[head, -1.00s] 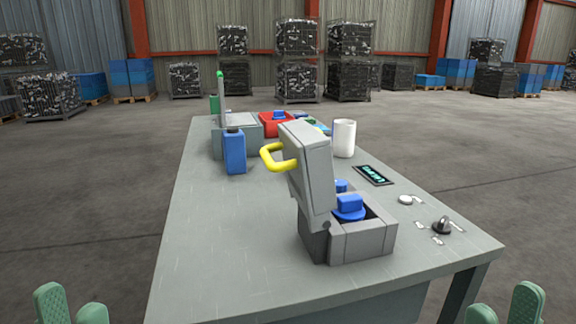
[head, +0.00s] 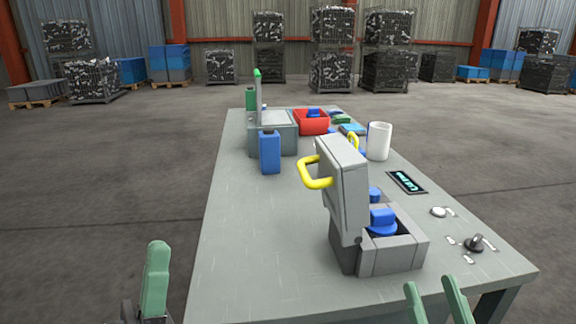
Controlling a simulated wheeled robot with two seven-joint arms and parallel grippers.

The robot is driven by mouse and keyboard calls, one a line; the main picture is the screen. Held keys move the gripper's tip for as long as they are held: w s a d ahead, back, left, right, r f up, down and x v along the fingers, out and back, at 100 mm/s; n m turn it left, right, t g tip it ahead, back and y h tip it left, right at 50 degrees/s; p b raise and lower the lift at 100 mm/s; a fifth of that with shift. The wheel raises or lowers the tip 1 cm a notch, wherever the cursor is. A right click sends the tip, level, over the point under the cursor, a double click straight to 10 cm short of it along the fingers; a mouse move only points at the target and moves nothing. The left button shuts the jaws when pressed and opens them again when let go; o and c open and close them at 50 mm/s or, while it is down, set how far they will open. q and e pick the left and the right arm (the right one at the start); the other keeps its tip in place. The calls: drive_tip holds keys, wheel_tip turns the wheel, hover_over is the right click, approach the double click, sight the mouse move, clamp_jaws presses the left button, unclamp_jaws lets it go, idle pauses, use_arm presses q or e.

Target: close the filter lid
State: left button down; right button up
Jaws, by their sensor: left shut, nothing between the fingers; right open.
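The filter lid (head: 343,185) is a grey slab with a yellow handle (head: 316,178) on its left face. It stands raised, nearly upright, at the left side of the grey filter housing (head: 398,257). The housing is open at the top and blue filter parts (head: 382,221) show inside. My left gripper (head: 157,250) is shut and empty, left of the table and well apart from the lid. My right gripper (head: 433,292) is open and empty at the table's front edge, nearer to me than the housing.
A blue bottle (head: 270,153), a grey box (head: 274,142) with a raised green-tipped part, a red bin (head: 312,122) and a white cup (head: 378,141) stand farther back. A display (head: 406,182) and knob (head: 474,243) lie right. The table's left front (head: 250,260) is clear.

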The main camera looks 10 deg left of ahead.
sight(328, 185)
wheel_tip(328, 185, down, 15)
drive_tip(key=w+d+g+h+p, duration=0.2)
drive_tip(key=d+g+h+p, duration=0.15)
drive_tip(key=g+p, duration=0.45)
use_arm(q)
drive_tip(key=w+d+n+g+h+p, duration=0.1)
drive_tip(key=w+d+n+g, duration=0.3)
drive_tip(key=w, duration=0.4)
drive_tip(key=w+d+r+n+g+h+p, duration=0.1)
drive_tip(key=w+d+n+g+h+p, duration=0.1)
drive_tip(key=w+d+n+g+h, duration=0.2)
drive_tip(key=w+d+n+g, duration=0.1)
drive_tip(key=w+d+g, duration=0.2)
drive_tip(key=w, duration=0.1)
drive_tip(key=shift+w+d+r+h, duration=0.15)
drive_tip(key=shift+w+d+h, duration=0.1)
drive_tip(key=shift+w+h, duration=0.05)
use_arm(e)
drive_tip(key=s+d+f+m+g+h, duration=0.1)
drive_tip(key=s+d+f+g+h, duration=0.2)
drive_tip(key=s+d+f+g, duration=0.3)
drive_tip(key=s+f+g, duration=0.4)
drive_tip(key=s+g, duration=0.2)
drive_tip(key=s, duration=0.2)
drive_tip(key=shift+f+g+h, duration=0.35)
drive_tip(key=shift+f+g, duration=0.05)
use_arm(q)
drive_tip(key=shift+r, duration=0.1)
use_arm(e)
drive_tip(key=shift+r, duration=0.1)
